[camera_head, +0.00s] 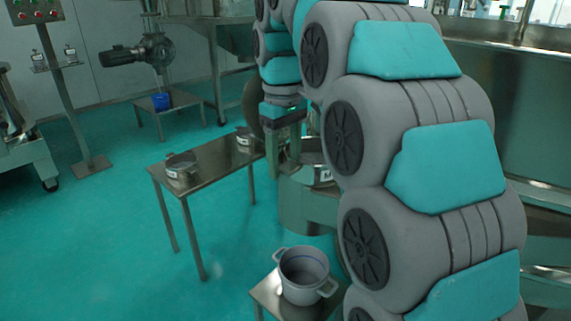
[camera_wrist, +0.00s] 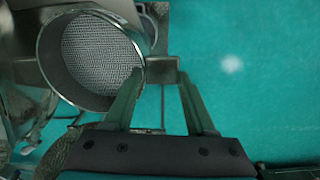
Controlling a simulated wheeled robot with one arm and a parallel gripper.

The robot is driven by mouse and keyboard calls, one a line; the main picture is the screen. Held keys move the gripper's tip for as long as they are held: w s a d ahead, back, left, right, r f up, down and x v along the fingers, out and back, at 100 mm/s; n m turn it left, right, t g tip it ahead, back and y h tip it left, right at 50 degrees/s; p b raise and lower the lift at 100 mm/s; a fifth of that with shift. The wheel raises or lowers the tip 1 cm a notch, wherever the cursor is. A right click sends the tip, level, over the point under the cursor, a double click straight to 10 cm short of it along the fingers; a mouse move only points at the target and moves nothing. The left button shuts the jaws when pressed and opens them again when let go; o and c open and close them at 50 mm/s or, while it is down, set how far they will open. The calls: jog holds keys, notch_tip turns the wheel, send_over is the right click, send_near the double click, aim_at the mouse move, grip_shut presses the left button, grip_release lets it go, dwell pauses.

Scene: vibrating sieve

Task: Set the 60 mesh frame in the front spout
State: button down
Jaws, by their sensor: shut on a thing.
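A round metal mesh frame (camera_wrist: 100,55) with a grey woven screen fills the upper left of the wrist view. My gripper (camera_wrist: 160,76) is beside its right rim, with its fingers on either side of a small metal tab (camera_wrist: 161,66); it is shut on this frame. In the head view my gripper (camera_head: 284,155) points down at the left of the frame (camera_head: 313,158). A white label shows on the frame's side, too small to read. The frame is at the top of a metal drum-like body (camera_head: 305,205). My arm hides its right part. I cannot tell whether it rests in a spout.
A steel table (camera_head: 213,160) at left carries two more labelled round frames (camera_head: 181,172) (camera_head: 245,141). A two-handled pot (camera_head: 303,275) stands on a low stand in front. A blue container (camera_head: 160,101) sits on a small table behind.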

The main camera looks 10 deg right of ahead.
aim_at(286, 152)
jog(key=w, duration=0.1)
jog(key=w+d, duration=0.1)
jog(key=w, duration=0.1)
jog(key=shift+w+f, duration=0.15)
jog(key=shift+w, duration=0.1)
jog(key=shift+f+p, duration=0.35)
jog(key=shift+f, duration=1.45)
jog(key=shift+f, duration=0.15)
jog(key=shift+c, duration=1.1)
grip_release()
jog(key=shift+a+r+p, duration=0.1)
jog(key=shift+r+p, duration=1)
jog(key=shift+r, duration=2.85)
jog(key=shift+s+f, duration=0.1)
jog(key=shift+s, duration=0.05)
